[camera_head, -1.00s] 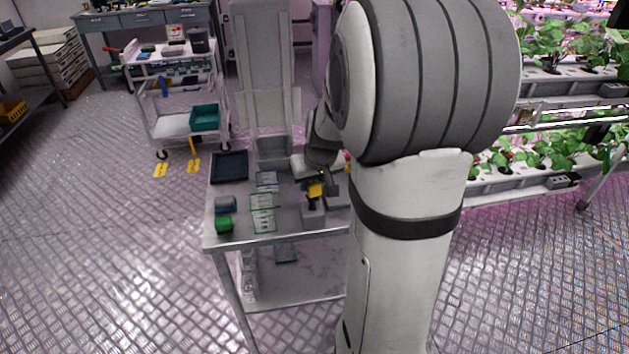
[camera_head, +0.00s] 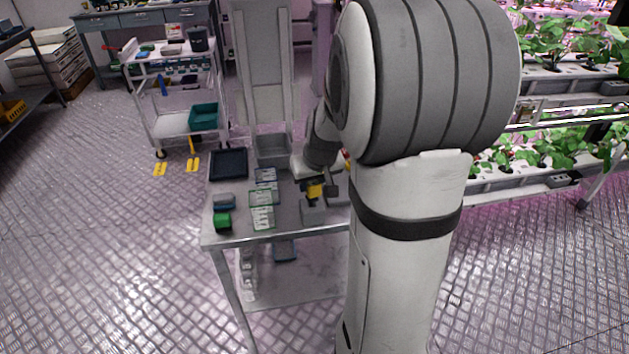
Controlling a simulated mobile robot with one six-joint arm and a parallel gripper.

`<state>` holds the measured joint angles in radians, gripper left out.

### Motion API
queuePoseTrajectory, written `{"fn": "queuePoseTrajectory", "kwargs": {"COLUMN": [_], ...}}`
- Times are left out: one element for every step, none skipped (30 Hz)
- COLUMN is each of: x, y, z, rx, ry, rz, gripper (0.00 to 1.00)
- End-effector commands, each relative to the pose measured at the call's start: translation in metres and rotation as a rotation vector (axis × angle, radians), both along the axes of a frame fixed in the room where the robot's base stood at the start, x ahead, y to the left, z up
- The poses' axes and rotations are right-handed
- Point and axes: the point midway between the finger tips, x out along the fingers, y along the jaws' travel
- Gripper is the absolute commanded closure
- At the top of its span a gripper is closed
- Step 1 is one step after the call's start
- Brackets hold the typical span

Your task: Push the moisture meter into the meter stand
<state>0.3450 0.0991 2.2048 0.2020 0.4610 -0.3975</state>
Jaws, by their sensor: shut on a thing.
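Several labelled cards (camera_head: 262,197) lie left of the stand. A green block (camera_head: 222,221), a blue-grey item (camera_head: 224,200) and a dark tray (camera_head: 229,164) are on the table's left side. My arm hides the table's right part.

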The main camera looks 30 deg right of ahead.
Motion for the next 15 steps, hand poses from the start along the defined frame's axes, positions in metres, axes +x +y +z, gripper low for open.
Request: {"fn": "queuePoseTrajectory", "kwargs": {"x": [0.0,0.0,0.0,0.0,0.0,0.0,0.0,0.0,0.0,0.0,0.0,0.0,0.0,0.0,0.0], "y": [0.0,0.0,0.0,0.0,0.0,0.0,0.0,0.0,0.0,0.0,0.0,0.0,0.0,0.0,0.0], "z": [-0.003,-0.004,-0.005,-0.006,-0.007,-0.008,-0.009,-0.01,-0.011,-0.012,-0.013,-0.014,-0.015,-0.016,-0.017], "rx": [0.0,0.0,0.0,0.0,0.0,0.0,0.0,0.0,0.0,0.0,0.0,0.0,0.0,0.0,0.0], "ry": [0.0,0.0,0.0,0.0,0.0,0.0,0.0,0.0,0.0,0.0,0.0,0.0,0.0,0.0,0.0], "rz": [0.0,0.0,0.0,0.0,0.0,0.0,0.0,0.0,0.0,0.0,0.0,0.0,0.0,0.0,0.0], "gripper": [0.98,0.98,0.98,0.98,0.98,0.98,0.98,0.98,0.98,0.98,0.98,0.98,0.98,0.98,0.98]}}
